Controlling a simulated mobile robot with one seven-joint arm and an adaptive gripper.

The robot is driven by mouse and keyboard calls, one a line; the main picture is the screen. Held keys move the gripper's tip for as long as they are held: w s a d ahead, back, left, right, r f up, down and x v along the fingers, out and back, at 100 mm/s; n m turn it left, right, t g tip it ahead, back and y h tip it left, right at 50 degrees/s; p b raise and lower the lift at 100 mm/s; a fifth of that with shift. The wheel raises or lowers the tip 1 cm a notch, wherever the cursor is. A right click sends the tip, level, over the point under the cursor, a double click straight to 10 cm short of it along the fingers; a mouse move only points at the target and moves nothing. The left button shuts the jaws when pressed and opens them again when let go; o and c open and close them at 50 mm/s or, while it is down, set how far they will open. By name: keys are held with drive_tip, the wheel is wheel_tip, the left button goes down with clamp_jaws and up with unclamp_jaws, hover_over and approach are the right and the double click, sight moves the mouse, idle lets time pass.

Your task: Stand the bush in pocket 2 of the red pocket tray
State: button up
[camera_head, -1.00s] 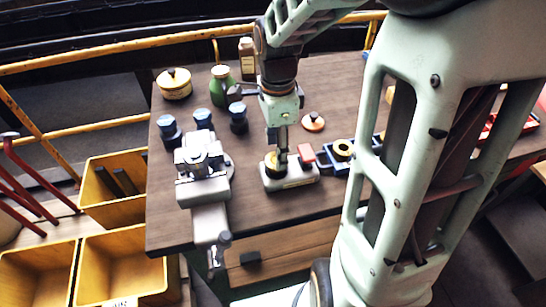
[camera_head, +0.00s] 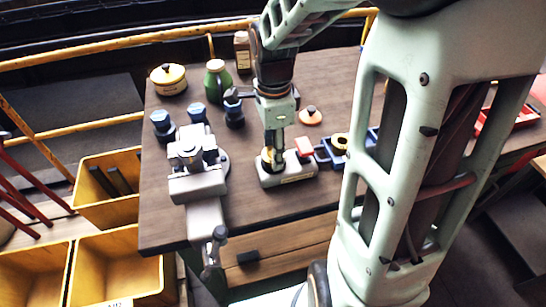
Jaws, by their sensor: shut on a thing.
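My gripper (camera_head: 273,160) points down at a small grey fixture with a red block on the workbench. It is shut on a small brass-coloured bush (camera_head: 266,154), which is mostly hidden by the fingers. The bush is at the fixture's left end; I cannot tell whether it still touches the fixture. The red pocket tray (camera_head: 527,113) lies at the far right, largely hidden behind my arm. Its pockets and their numbers cannot be made out.
The grey fixture (camera_head: 290,176) stands beside a blue tray (camera_head: 322,155) holding another brass ring (camera_head: 340,143). A grey vise (camera_head: 197,183) stands left. Yellow bins are lower left.

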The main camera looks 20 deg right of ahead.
drive_tip(key=shift+r+p, duration=1.45)
drive_tip(key=shift+r, duration=0.6)
drive_tip(key=shift+w, duration=0.1)
